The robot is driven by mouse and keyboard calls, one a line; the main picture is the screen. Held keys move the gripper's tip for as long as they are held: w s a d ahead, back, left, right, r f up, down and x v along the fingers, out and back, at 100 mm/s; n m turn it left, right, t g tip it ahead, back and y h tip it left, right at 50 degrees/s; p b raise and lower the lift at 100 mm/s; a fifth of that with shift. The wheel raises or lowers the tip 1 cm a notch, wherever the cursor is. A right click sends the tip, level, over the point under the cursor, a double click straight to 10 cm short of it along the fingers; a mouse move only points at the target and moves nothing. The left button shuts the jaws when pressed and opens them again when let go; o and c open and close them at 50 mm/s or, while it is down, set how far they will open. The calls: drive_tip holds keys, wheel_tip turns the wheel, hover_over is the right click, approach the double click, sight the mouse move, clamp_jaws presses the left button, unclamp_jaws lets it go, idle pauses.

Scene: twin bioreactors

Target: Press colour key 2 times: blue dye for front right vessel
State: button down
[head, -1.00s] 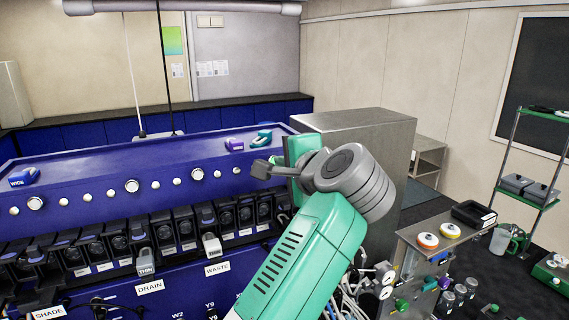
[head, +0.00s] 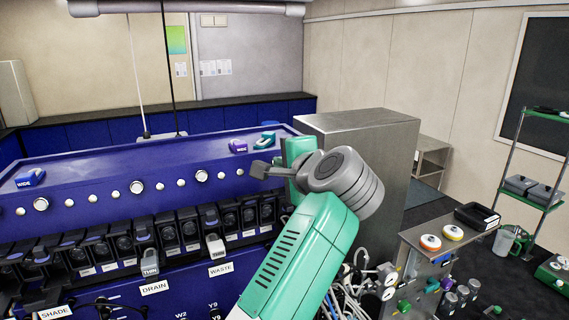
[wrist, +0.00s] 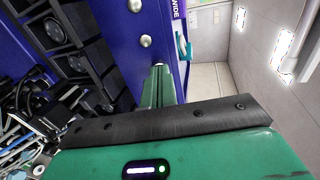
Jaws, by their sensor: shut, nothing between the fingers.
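My gripper (head: 262,169) is shut and empty, in front of the right end of the blue console (head: 100,165). In the wrist view its fingers (wrist: 158,82) point toward the console's end, beside a round silver button (wrist: 146,41). I cannot tell whether they touch the console. The console's front carries a row of silver round buttons (head: 137,187) above several black pump heads (head: 190,229). A SHADE label (head: 54,313) shows at the bottom left. I cannot make out a colour key marked for blue dye or the front right vessel.
DRAIN (head: 154,287) and WASTE (head: 220,269) labels sit below the pumps. A steel cabinet (head: 375,150) stands behind my arm. A cart (head: 430,250) with valves stands right.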

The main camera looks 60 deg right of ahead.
drive_tip(key=shift+w+d, duration=0.15)
drive_tip(key=shift+v, duration=1.4)
drive_tip(key=v, duration=0.6)
idle(0.4)
